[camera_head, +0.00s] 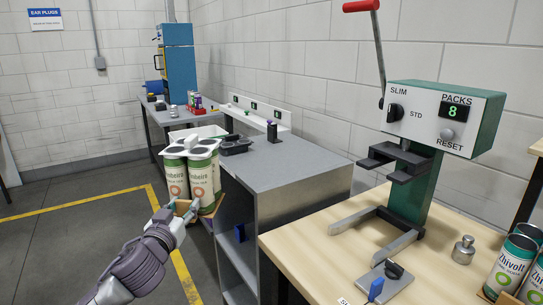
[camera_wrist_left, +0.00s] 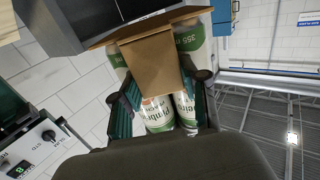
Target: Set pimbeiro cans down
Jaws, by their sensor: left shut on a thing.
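A brown carrier (camera_head: 183,207) shows low on the pack. My left gripper (camera_head: 184,216) is shut on this carrier from the near side. In the left wrist view its dark fingers (camera_wrist_left: 162,100) lie either side of the brown carrier (camera_wrist_left: 150,62), with can labels (camera_wrist_left: 158,113) showing between them. The underside of the pack is hidden, so I cannot tell whether it touches anything. My right gripper is out of view.
The grey bench (camera_head: 285,160) has a clear top near its front; black trays (camera_head: 236,146) and a dark bottle (camera_head: 272,131) stand further back. A green press (camera_head: 420,185) and Zhivolt cans (camera_head: 512,262) occupy the wooden table (camera_head: 330,258) at right.

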